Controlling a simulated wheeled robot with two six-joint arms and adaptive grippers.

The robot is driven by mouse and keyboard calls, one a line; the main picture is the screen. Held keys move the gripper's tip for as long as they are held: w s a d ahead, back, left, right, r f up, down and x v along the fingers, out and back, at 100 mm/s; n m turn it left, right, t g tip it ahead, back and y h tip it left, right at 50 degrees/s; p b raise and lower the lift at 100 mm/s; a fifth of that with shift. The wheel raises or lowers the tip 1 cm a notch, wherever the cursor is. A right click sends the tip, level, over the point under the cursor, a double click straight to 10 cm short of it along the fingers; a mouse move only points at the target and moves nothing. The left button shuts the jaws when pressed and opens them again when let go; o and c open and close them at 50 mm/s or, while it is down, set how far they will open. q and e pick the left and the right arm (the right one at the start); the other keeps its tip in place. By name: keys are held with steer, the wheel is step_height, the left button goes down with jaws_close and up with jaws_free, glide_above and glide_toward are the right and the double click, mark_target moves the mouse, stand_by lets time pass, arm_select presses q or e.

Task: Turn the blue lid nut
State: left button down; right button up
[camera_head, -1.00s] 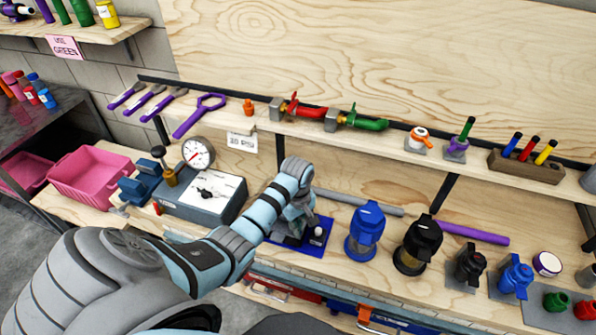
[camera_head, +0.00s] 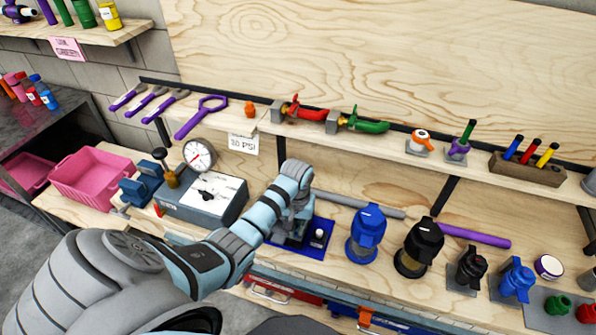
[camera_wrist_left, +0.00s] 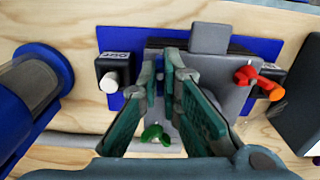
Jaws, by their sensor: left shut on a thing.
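My left gripper (camera_head: 291,228) reaches down over a blue plate (camera_head: 316,240) with a grey fixture on it. In the left wrist view its green-padded fingers (camera_wrist_left: 167,65) come together at the tips over the grey fixture (camera_wrist_left: 225,78). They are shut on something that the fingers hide. A small green part (camera_wrist_left: 153,133) shows between the fingers. I cannot single out the blue lid nut. A clear canister with a blue lid (camera_head: 367,232) stands right of the plate; its blue body (camera_wrist_left: 58,70) shows at the left of the wrist view. My right gripper is not in view.
A black-lidded canister (camera_head: 418,245) and smaller black and blue units stand further right. A gauge box (camera_head: 205,197) is left of the plate. In the wrist view a black block with a white knob (camera_wrist_left: 109,80) and a red-orange handle (camera_wrist_left: 258,80) flank the fingers. A tool shelf (camera_head: 385,145) runs behind.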

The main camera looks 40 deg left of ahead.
arm_select(q)
steer(key=shift+m, duration=0.4)
steer(key=c, duration=1.8)
jaws_free()
steer(key=shift+r, duration=0.1)
step_height(320, 180, up, 7)
steer(key=shift+r, duration=0.2)
